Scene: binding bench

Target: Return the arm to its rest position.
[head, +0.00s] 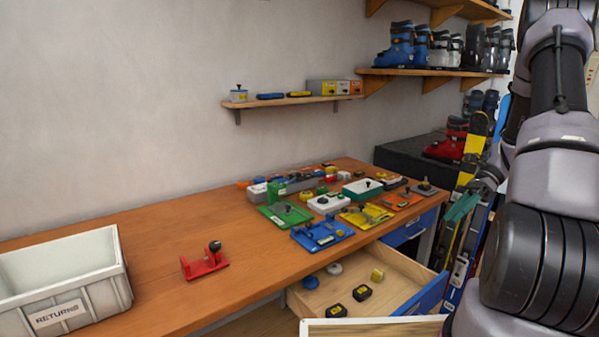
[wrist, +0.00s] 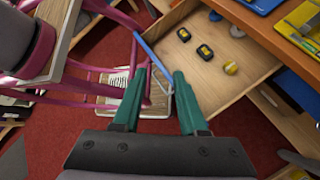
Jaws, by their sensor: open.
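My gripper (head: 462,207) shows at the right of the head view, its green fingers in the air to the right of the bench, beyond the open drawer's blue front. My arm rises along the right edge of that view and hides part of the background. In the wrist view my gripper (wrist: 160,72) has its two green fingers spread apart with nothing between them. It points down over the red floor, left of the open drawer (wrist: 235,88).
The drawer (head: 310,303) stands open with several small items inside. The wooden bench (head: 150,225) holds a grey bin (head: 62,285), a red fixture (head: 204,262) and several coloured plates. A pink-framed stand (wrist: 100,75) is left in the wrist view. Skis and boots stand right.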

